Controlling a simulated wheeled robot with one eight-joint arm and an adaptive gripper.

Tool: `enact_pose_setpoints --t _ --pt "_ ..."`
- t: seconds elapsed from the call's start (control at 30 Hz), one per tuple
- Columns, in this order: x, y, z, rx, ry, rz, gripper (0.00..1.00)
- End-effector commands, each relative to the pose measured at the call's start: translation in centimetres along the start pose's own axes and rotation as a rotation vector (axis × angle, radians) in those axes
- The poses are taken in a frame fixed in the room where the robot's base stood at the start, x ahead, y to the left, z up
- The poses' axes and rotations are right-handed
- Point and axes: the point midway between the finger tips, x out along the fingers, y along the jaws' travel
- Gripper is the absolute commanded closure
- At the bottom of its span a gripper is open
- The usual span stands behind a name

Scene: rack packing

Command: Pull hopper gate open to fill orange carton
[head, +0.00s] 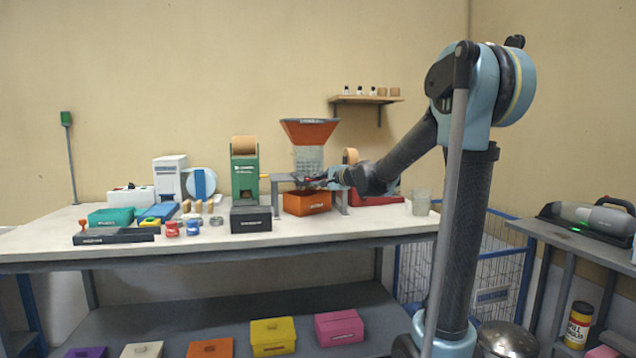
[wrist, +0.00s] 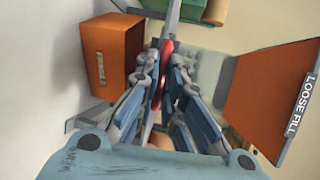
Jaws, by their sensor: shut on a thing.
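The orange carton (head: 306,203) sits on the bench under the grey stand (head: 345,203). In the wrist view the carton (wrist: 113,50) is at the left. The hopper stands above it, with an orange funnel (head: 308,132) and a clear lower body (head: 308,158); its funnel (wrist: 262,95), labelled LOOSE FILL, is at the right of the wrist view. My gripper (head: 324,178) is at the hopper's outlet, between funnel and carton. In the wrist view my gripper (wrist: 166,72) is shut on the red gate handle (wrist: 166,48). The gate's opening and the carton's inside are hidden.
A green dispenser (head: 245,172) and a black box (head: 251,217) stand left of the stand. A red box (head: 377,199) and a clear cup (head: 422,202) are to the right. Small items crowd the bench's left part. The front edge of the bench (head: 330,229) is clear.

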Motion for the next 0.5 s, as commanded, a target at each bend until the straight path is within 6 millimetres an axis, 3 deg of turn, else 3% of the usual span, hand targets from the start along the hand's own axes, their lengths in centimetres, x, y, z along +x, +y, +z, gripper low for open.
enact_pose_setpoints --t 0.2,0.5 --pt "-2.1 0.7 0.9 -0.002 -0.001 0.002 1.00" --pt "-2.5 0.8 1.1 -0.003 -0.002 0.002 1.00"
